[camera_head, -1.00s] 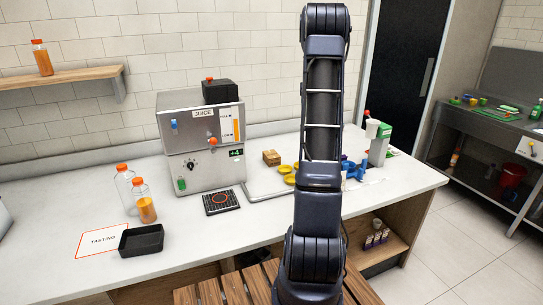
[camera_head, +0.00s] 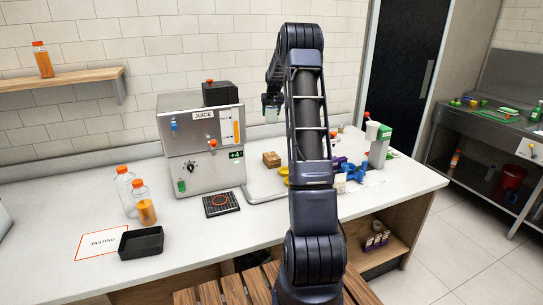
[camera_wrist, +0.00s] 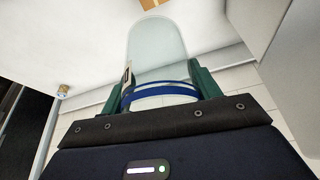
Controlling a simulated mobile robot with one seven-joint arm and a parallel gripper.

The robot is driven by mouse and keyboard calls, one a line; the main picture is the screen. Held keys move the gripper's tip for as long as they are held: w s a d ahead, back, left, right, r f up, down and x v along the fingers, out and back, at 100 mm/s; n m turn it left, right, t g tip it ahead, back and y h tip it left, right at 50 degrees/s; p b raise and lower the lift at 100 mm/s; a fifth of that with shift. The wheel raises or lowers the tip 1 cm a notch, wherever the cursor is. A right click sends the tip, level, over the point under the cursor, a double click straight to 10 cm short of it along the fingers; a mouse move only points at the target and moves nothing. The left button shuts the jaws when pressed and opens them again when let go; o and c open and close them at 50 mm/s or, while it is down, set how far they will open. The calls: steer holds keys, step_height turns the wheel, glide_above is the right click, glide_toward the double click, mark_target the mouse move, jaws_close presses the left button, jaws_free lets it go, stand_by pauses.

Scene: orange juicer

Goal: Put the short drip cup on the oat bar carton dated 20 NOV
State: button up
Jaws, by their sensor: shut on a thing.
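My gripper (camera_wrist: 160,92) is shut on a clear cup (camera_wrist: 157,62) with a blue band, between its green fingers in the wrist view. In the head view, my gripper (camera_head: 271,101) and the cup (camera_head: 271,115) are small, held in the air right of the juicer and above the back of the counter. I cannot tell from its size whether this is the short drip cup. No 20 NOV date is readable, and I cannot pick out the oat bar carton.
The juicer (camera_head: 200,145), with a black box on top, stands left of my arm. Two orange-capped bottles, a black tray (camera_head: 141,243) and a TASTING card (camera_head: 100,242) are farther left. A blue item (camera_head: 355,172) and green-white carton (camera_head: 380,147) stand right. My arm hides the middle.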

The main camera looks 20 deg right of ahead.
step_height(320, 180, down, 20)
stand_by(0.6)
steer(key=o, duration=1)
steer(key=shift+f, duration=0.1)
steer(key=d+v, duration=0.1)
steer(key=v, duration=1.1)
steer(key=s+a+r+n, duration=0.1)
steer(key=s+a+r, duration=0.7)
steer(key=s+r, duration=0.3)
steer(key=s+a+r, duration=0.7)
steer(key=s+r, duration=0.2)
steer(key=s, duration=0.4)
steer(key=shift+n+y, duration=0.3)
steer(key=shift+n, duration=0.1)
steer(key=s+a, duration=0.2)
steer(key=s, duration=0.8)
steer(key=s+a, duration=0.3)
steer(key=s, duration=0.7)
steer(key=s+a, duration=0.3)
steer(key=s, duration=0.8)
steer(key=shift+s+f, duration=0.1)
steer(key=shift+f, duration=0.3)
